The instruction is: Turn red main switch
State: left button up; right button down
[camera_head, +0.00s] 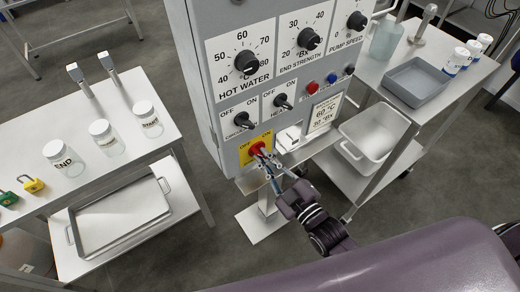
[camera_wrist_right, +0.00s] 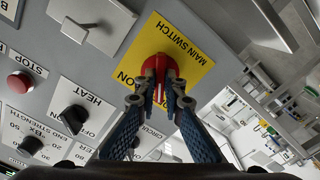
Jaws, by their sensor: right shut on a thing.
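The red main switch (camera_head: 257,148) sits on a yellow plate (camera_head: 246,154) low on the front of the grey control cabinet (camera_head: 205,60). My right gripper (camera_head: 264,158) reaches up to it from below. In the right wrist view, the fingertips of my right gripper (camera_wrist_right: 159,75) are shut on the red knob (camera_wrist_right: 146,66), one finger on each side. The yellow plate (camera_wrist_right: 180,38) reads MAIN SWITCH and appears upside down there. The fingers hide part of the knob and of the ON label. My left gripper does not show.
Above the switch are the circulation knob (camera_head: 244,120), the heat knob (camera_head: 283,101) and several dials. A table with jars (camera_head: 108,138) stands at the left. A cart with a grey tray (camera_head: 416,82) and a white tub (camera_head: 377,135) stands at the right.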

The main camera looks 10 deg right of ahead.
jog(key=shift+m+p, duration=0.35)
jog(key=shift+m, duration=0.65)
jog(key=shift+m+p, duration=0.35)
jog(key=shift+m, duration=0.65)
